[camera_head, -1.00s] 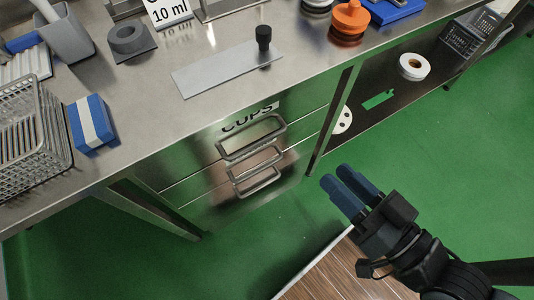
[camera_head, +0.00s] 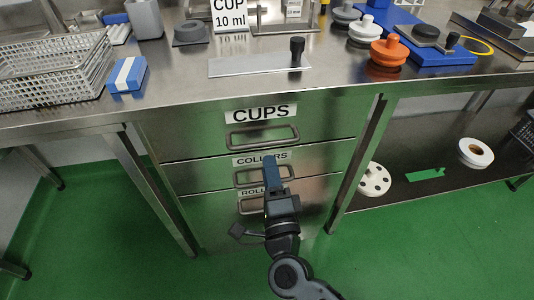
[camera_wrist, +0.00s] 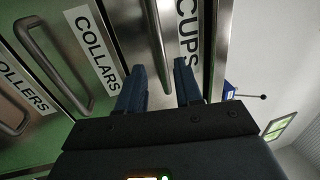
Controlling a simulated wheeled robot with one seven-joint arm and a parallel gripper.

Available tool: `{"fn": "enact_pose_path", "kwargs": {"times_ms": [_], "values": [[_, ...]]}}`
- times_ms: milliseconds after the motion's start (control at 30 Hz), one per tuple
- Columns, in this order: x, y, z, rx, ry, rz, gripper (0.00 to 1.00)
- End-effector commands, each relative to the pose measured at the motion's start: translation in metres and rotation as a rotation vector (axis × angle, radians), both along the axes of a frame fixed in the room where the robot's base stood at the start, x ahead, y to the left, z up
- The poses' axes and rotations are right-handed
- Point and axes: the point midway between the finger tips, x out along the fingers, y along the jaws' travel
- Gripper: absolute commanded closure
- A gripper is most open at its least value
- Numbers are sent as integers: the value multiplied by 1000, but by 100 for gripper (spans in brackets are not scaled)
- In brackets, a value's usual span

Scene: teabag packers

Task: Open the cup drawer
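The cup drawer (camera_head: 215,137) is the top drawer of a metal cabinet, with a "CUPS" label and a long loop handle (camera_head: 262,145). It is closed. My gripper (camera_head: 270,158) is in front of the cabinet, just below that handle in the head view, covering part of the "COLLARS" label. In the wrist view my gripper (camera_wrist: 160,70) has its two blue fingers apart with nothing held. The cup drawer's handle (camera_wrist: 154,25) appears between the fingers, in front of them. I cannot tell whether they touch it.
The collars drawer (camera_head: 190,172) and the rollers drawer (camera_head: 210,207) lie below, both closed, with similar handles. A steel worktop (camera_head: 190,85) overhangs the cabinet, holding a basket (camera_head: 50,80) and several tools. An open shelf (camera_head: 420,150) is at right. Green floor is free in front.

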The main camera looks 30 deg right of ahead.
Motion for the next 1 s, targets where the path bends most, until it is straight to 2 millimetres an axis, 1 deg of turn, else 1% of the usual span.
{"fn": "enact_pose_path", "kwargs": {"times_ms": [300, 500, 633, 867, 1000], "values": [[43, -14, 11, -2, -1, -1, 65], [62, -21, 14, -4, 0, -1, 65], [67, -22, 15, -4, 1, 0, 65], [67, -22, 15, -4, 1, 0, 65], [67, -22, 15, -4, 1, 0, 79]]}}
